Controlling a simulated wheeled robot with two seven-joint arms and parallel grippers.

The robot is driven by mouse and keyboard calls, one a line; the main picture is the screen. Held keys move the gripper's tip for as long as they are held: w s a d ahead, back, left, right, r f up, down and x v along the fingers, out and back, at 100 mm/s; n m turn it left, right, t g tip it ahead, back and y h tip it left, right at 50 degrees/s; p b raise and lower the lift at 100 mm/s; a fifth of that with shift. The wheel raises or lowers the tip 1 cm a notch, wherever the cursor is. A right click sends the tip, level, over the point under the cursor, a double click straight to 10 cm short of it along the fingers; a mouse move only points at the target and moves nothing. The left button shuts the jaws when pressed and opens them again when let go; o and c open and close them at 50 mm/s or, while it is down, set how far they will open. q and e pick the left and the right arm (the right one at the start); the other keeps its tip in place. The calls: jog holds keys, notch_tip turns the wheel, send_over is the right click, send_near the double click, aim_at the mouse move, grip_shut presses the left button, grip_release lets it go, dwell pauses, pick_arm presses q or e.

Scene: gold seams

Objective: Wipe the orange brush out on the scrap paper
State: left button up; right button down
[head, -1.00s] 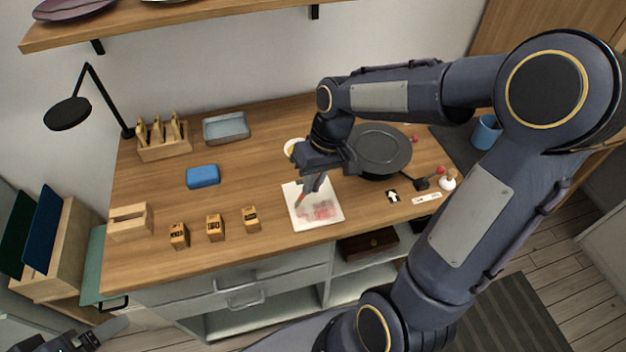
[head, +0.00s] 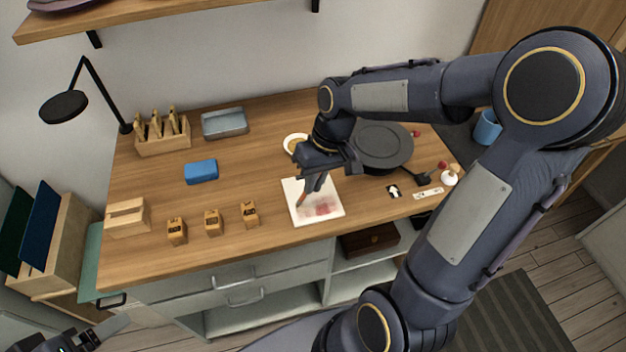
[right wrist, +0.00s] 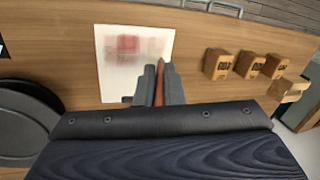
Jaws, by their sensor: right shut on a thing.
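My right gripper (head: 314,184) is over the white scrap paper (head: 292,188) and shut on the orange brush (head: 301,199). The brush slants down, and its tip is at or just above the left part of the sheet; I cannot tell if it touches. In the right wrist view the brush (right wrist: 159,88) shows between the two fingers (right wrist: 159,90), most of it hidden. The paper (right wrist: 110,75) there bears reddish and pale pink smears. My left gripper (head: 92,338) is partly in view at the lower left, away from the table; its jaws are unclear.
A black round pan-like dish (head: 382,148) and a small bowl (head: 293,141) stand behind the paper. Several labelled wooden blocks (head: 213,223) stand to its left, with a blue block (head: 201,171) and a grey tray (head: 225,123) farther back. A white bottle (head: 450,177) is at the right.

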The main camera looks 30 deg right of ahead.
jog(key=s+d, duration=0.2)
jog(key=d, duration=0.6)
jog(key=shift+d, duration=0.3)
dwell(0.9)
jog(key=shift+a, duration=0.1)
